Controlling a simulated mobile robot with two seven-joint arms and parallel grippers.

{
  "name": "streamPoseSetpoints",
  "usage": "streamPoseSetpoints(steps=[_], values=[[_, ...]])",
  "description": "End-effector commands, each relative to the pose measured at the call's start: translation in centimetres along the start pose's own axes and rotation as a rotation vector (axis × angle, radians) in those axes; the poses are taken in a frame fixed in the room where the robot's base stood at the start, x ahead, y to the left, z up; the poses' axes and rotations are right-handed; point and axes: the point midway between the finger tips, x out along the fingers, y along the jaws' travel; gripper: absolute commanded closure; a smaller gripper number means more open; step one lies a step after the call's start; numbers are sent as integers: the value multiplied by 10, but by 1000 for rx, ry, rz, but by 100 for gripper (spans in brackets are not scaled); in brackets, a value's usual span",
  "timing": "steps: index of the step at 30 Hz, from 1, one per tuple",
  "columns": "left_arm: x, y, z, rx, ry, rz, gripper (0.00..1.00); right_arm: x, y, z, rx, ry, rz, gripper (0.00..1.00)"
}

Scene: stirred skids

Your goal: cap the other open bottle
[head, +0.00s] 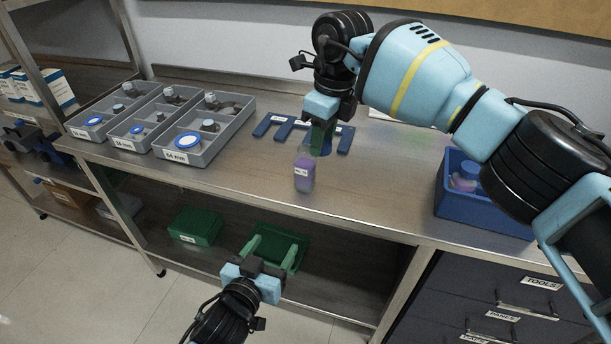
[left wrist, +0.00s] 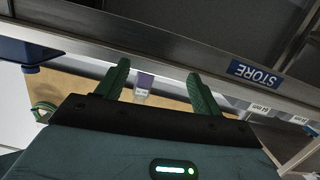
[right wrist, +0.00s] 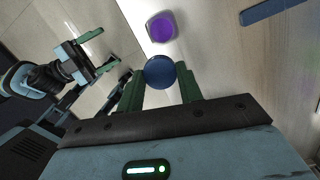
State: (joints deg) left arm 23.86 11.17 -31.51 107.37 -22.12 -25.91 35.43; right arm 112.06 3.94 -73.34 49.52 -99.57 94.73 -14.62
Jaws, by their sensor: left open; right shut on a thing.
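A small clear bottle with purple contents and a white label (head: 304,172) stands upright on the bench, its open top uncapped. It also shows in the right wrist view (right wrist: 162,28) and in the left wrist view (left wrist: 145,82). My right gripper (head: 324,140) is shut on a round dark blue cap (right wrist: 160,71), just behind and above the bottle. The cap is apart from the bottle in the right wrist view. My left gripper (head: 271,250) is open and empty, low in front of the bench edge.
A blue rack (head: 275,127) lies behind the bottle. Grey trays (head: 200,152) with round parts stand at the left. A blue bin (head: 450,209) with purple contents is at the right. Green bins (head: 196,226) sit on the lower shelf. The bench front is clear.

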Motion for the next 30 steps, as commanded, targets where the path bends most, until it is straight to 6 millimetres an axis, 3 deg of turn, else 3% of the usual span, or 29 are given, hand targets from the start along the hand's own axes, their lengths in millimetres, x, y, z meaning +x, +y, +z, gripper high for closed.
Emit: streamPoseSetpoints(steps=[6,12,18,30], values=[[31,6,-49,34,105,22,33,-20,-6,32,335,-8,-54,85],[45,11,-79,53,166,34,33,-37,-7,46,542,-24,-89,85],[49,13,-91,61,189,38,33,-44,-7,50,623,-33,-102,85],[51,13,-92,61,190,38,33,-45,-7,50,626,-33,-103,85]])
